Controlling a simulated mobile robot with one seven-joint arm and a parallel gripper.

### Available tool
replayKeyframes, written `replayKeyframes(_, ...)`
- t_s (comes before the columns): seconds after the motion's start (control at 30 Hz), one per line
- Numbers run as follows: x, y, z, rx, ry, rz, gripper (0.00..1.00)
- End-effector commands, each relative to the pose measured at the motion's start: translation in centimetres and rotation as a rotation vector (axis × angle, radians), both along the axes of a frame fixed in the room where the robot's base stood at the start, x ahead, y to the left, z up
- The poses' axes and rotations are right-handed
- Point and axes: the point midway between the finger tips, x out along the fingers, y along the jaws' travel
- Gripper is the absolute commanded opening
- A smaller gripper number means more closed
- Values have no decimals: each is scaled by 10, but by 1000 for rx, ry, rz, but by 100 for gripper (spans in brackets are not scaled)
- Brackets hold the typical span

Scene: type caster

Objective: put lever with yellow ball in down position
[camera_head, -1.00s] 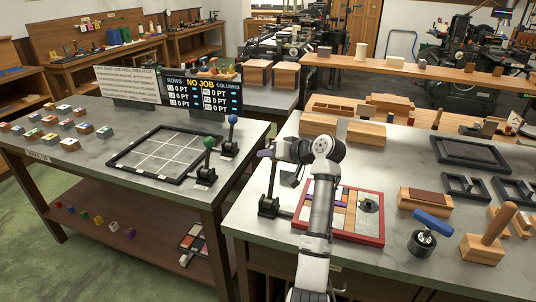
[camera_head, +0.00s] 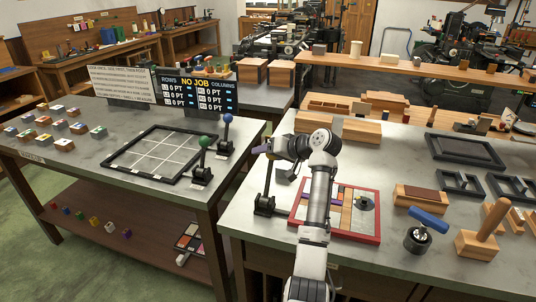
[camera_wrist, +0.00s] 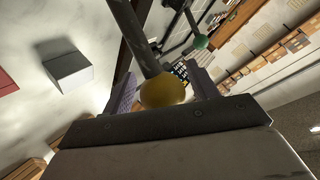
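The lever with the yellow ball has a black base (camera_head: 264,205) near the left edge of the right-hand table, and its dark rod rises nearly upright from it. Its ball is hidden by my gripper (camera_head: 262,150) in the head view. In the wrist view the yellow ball (camera_wrist: 163,91) sits between the two purple-grey fingers of my gripper (camera_wrist: 163,88). The fingers appear to touch it on both sides. The dark rod runs away from the ball toward the top of that view.
Levers with a green ball (camera_head: 204,142) and a blue ball (camera_head: 228,118) stand on the left table beside a black-framed grid (camera_head: 128,145). A red-framed tray (camera_head: 378,225) lies right of the yellow-ball lever, partly behind my arm. A gap separates the two tables.

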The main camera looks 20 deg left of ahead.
Motion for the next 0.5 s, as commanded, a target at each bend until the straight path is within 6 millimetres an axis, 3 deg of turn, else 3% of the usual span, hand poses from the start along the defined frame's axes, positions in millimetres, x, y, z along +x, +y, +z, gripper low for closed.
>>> replayKeyframes(0.27,-1,-2,0,-1,0,2,59)
replayKeyframes(0.5,-11,-31,15,0,-4,-1,59)
